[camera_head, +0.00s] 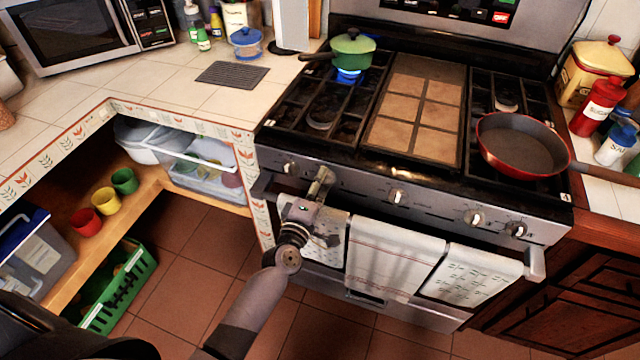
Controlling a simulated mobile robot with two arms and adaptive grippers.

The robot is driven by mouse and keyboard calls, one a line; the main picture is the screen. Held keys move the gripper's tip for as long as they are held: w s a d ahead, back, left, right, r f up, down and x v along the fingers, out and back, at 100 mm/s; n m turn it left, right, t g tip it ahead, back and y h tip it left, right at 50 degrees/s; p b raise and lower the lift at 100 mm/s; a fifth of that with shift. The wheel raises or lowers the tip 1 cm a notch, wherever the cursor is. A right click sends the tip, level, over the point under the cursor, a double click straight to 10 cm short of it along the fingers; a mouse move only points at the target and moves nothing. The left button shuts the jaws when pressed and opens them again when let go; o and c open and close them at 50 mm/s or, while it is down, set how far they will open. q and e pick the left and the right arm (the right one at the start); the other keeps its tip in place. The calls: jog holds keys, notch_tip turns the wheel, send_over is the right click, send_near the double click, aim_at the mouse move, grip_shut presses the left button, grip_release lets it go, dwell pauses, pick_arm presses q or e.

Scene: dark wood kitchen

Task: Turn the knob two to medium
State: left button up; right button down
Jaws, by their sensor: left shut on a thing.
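The stove's front panel (435,208) carries a row of knobs. The leftmost knob (289,167) is uncovered. My left gripper (322,178) reaches up to the panel just right of it and is shut on the second knob from the left, which its fingers mostly hide. That knob's exact angle cannot be read. A middle knob (397,196) and two right knobs (474,217) stand clear of the gripper. Blue flame (348,75) shows under the green pot (352,50) on the back left burner. My right gripper is not in view.
Towels (388,258) hang on the oven handle (535,264) below the panel, close to my left gripper. A red pan (522,146) sits on the right burners, its handle over the right counter. Left are a tiled counter (150,85) and a shelf with cups (104,200).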

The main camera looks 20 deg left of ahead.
pick_arm(q)
jog(key=shift+n, duration=0.6)
jog(key=o, duration=1.1)
jog(key=shift+c, duration=0.2)
jog(key=shift+f, duration=0.1)
jog(key=s, duration=1.2)
jog(key=shift+a, duration=0.25)
